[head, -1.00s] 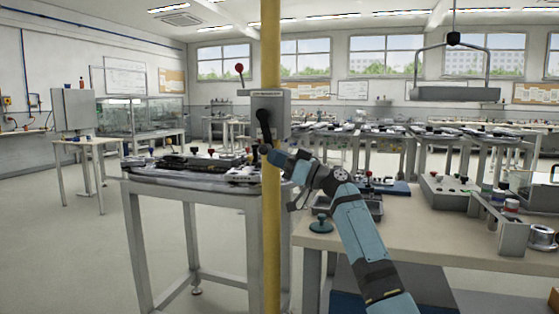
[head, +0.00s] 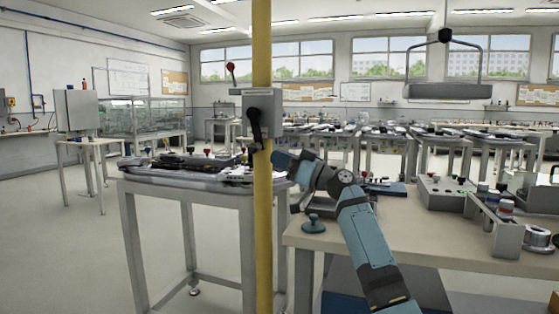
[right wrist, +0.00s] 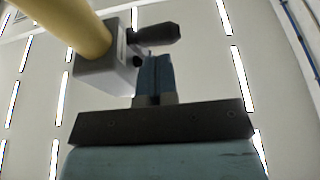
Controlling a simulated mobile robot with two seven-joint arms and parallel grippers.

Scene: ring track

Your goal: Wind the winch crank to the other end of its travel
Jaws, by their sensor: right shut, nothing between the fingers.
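The winch is a grey box (head: 270,106) fixed to the yellow post (head: 263,215). Its black crank (head: 254,128) hangs nearly straight down, with the grip at the lower end. In the right wrist view the grey box (right wrist: 103,72) is at upper left and the black crank grip (right wrist: 158,34) lies just beyond my fingertips. My right gripper (head: 276,157) is shut and empty, just right of the post and slightly below the crank. Its shut fingers also show in the right wrist view (right wrist: 155,72). Any contact with the crank is unclear. My left gripper is out of view.
A red-knobbed lever (head: 231,68) rises left of the winch box. A cluttered grey stand (head: 155,187) is behind the post. The floor at left is clear.

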